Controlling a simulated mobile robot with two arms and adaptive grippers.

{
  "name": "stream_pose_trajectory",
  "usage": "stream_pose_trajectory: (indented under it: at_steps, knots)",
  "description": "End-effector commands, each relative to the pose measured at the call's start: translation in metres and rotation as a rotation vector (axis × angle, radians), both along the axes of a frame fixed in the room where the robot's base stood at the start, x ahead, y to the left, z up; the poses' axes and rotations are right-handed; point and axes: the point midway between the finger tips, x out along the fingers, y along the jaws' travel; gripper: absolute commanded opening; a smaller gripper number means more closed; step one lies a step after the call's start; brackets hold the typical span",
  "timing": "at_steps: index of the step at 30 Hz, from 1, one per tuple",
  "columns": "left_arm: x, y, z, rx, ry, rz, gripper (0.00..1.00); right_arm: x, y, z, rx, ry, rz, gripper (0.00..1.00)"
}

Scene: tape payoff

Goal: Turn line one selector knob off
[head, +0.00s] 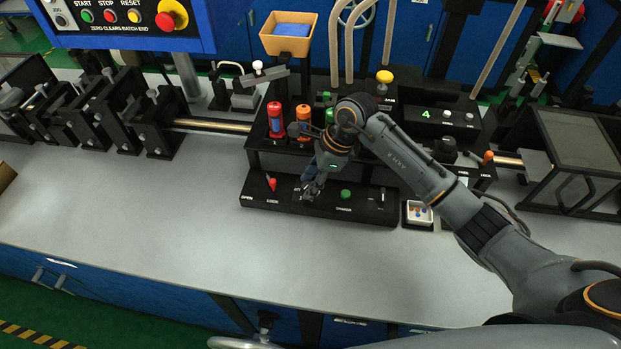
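A black control panel (262,202) lies along the bench front, with a red lever or knob (271,184) at its left and a green button (346,194) right of centre. I cannot tell which control is the line one selector knob; my gripper may hide it. My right gripper (311,190) points down over the panel, between the red control and the green button. Its fingers are small and dark here, so I cannot tell whether they are open, shut or touching a control. My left gripper is not in view.
Behind the panel a black rack holds a red and blue cylinder (275,120) and an orange one (303,115). A tan bin (289,46) stands behind. A white tray with coloured dots (418,214) sits right of the panel. The bench front (150,215) is clear at left.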

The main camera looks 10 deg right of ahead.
Motion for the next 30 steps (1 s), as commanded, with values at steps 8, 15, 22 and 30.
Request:
stream_pose_trajectory:
  at_steps: [8,15,22,30]
  knots:
    - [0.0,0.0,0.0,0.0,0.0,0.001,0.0,0.0,0.0,0.0,0.0,0.0,0.0,0.26]
    - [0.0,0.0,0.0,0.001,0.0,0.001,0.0,0.0,0.0,0.0,0.0,-0.001,-0.001,0.0]
    - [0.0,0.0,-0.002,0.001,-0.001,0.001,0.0,0.0,0.0,0.0,0.0,-0.002,-0.042,0.0]
    - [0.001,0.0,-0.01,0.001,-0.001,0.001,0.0,-0.001,0.0,-0.001,-0.002,-0.004,-0.207,0.0]
